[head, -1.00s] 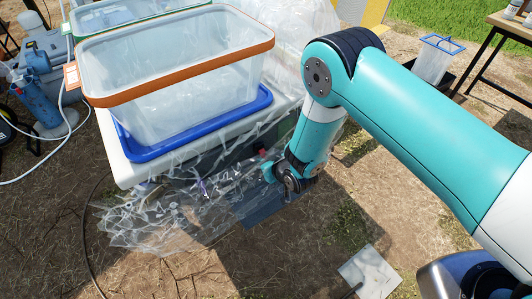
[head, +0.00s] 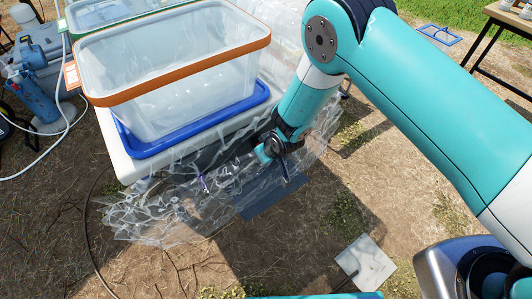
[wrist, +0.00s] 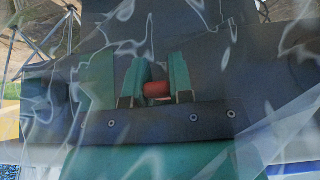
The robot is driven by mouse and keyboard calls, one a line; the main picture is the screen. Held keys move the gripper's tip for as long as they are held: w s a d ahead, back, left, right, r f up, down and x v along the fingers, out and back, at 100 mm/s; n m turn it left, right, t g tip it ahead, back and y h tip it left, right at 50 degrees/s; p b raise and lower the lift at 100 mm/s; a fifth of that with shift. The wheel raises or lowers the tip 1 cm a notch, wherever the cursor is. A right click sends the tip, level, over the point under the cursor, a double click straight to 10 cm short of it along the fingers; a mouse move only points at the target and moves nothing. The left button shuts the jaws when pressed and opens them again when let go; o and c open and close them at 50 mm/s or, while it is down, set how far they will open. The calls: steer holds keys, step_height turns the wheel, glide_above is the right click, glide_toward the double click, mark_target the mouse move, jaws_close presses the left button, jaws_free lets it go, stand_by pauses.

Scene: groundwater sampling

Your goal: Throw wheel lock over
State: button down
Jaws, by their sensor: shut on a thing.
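In the wrist view, my gripper (wrist: 157,75) has its two teal fingers shut on a small red piece (wrist: 157,90), which looks like the wheel lock's lever. Dark, flat surfaces lie behind and around it. Clear, creased plastic sheeting lies across this view and blurs the detail. In the head view, my wrist reaches down to the front side of the white-topped cart (head: 128,170), low under its edge. There my fingertips and the red piece are hidden by the wrist and the sheeting. I cannot tell which way the lock is turned.
Clear plastic sheeting (head: 150,222) hangs from the cart and spreads around my wrist. An orange-rimmed clear tub (head: 180,80) sits in a blue tray (head: 150,148) on the cart. A dark hose (head: 87,235) lies at left. A pale slab (head: 366,262) lies on open ground.

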steer(key=c, duration=1)
jaws_free()
steer(key=v, duration=1.7)
steer(key=shift+r+p, duration=0.2)
steer(key=shift+p, duration=0.15)
steer(key=shift+s+d, duration=0.1)
